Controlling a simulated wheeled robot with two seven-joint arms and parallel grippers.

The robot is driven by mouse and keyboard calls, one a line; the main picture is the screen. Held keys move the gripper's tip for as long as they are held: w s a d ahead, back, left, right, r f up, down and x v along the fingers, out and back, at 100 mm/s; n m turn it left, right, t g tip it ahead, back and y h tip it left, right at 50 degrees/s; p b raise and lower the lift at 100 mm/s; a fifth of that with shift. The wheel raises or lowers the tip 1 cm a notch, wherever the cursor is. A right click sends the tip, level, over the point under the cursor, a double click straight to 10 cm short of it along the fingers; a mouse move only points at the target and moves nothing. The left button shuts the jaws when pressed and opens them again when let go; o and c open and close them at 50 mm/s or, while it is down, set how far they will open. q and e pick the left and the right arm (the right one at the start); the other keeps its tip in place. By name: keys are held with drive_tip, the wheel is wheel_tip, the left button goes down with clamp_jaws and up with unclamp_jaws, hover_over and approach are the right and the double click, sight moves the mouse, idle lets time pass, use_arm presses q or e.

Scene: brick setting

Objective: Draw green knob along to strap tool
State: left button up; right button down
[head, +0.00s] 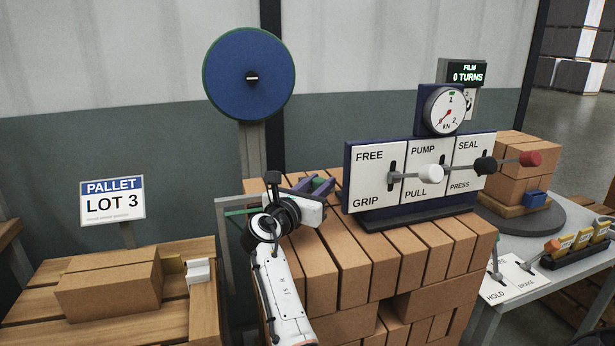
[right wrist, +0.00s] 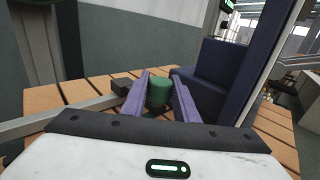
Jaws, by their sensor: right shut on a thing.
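The strap tool (head: 353,195) is a dark blue panel with white FREE/GRIP, PUMP/PULL and SEAL/PRESS plates, standing on the brick stack. My right gripper (head: 318,186) is just left of it, low over the bricks. In the right wrist view its two purple fingers (right wrist: 160,95) are shut on the green knob (right wrist: 160,90), a short upright cylinder. The dark blue tool body (right wrist: 215,72) rises just beyond, to the right of the fingers. A green strap (head: 236,212) shows left of my wrist; the wrist hides part of it. My left gripper is out of view.
A gauge (head: 445,109) tops the tool; white (head: 431,173), black (head: 484,165) and red (head: 530,159) knobs stick out in front. A blue reel (head: 248,76) stands behind. A grey table (head: 575,262) is at right, a wooden pallet (head: 195,316) with a box at left.

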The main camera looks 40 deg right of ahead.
drive_tip(key=shift+s+d+f, duration=0.1)
drive_tip(key=c, duration=1.4)
unclamp_jaws()
drive_tip(key=v, duration=1)
drive_tip(key=shift+b, duration=0.35)
